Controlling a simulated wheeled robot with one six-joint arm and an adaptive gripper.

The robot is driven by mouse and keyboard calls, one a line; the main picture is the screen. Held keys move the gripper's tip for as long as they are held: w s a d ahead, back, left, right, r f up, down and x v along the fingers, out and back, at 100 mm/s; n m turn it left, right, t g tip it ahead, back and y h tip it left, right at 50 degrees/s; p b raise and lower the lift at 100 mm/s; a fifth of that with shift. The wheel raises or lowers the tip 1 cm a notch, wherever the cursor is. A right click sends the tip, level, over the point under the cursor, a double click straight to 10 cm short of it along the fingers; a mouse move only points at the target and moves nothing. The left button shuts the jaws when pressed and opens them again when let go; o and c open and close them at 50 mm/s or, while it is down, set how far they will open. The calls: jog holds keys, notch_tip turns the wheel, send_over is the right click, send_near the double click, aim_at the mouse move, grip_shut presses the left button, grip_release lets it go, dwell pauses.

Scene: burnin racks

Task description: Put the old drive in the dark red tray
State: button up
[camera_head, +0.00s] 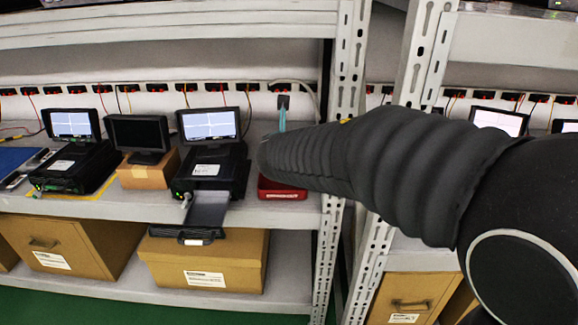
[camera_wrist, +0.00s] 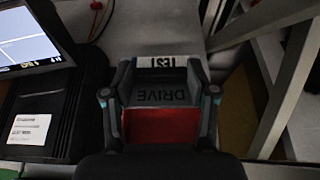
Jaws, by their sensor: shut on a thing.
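My gripper (camera_wrist: 159,95) is shut on a grey drive (camera_wrist: 160,90) marked "DRIVE", with one finger at each side of it in the wrist view. A white strip reading "TEST" (camera_wrist: 168,62) shows at its far edge. The dark red tray (camera_wrist: 160,128) shows between the fingers, below the drive in the picture. In the head view the tray (camera_head: 280,190) sits on the shelf right of the right-hand tester, partly hidden by my arm. My arm also hides the fingers and drive there. I cannot tell whether the drive touches the tray.
The right-hand tester (camera_head: 212,170) stands just left of the tray, its drawer (camera_head: 205,212) pulled out past the shelf edge. A rack upright (camera_head: 335,180) stands close on the right. A small monitor on a cardboard box (camera_head: 148,172) and another tester (camera_head: 75,160) are further left.

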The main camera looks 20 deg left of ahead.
notch_tip(320, 180, down, 6)
jog(key=shift+a+r, duration=0.1)
jog(key=shift+a, duration=0.05)
jog(key=shift+f+b, duration=0.55)
jog(key=shift+f, duration=1.5)
jog(key=shift+f, duration=0.2)
jog(key=o, duration=1.2)
jog(key=shift+r, duration=0.2)
jog(key=shift+s+r, duration=0.1)
jog(key=shift+s, duration=0.05)
jog(key=v, duration=1.1)
jog(key=shift+s+d, duration=0.25)
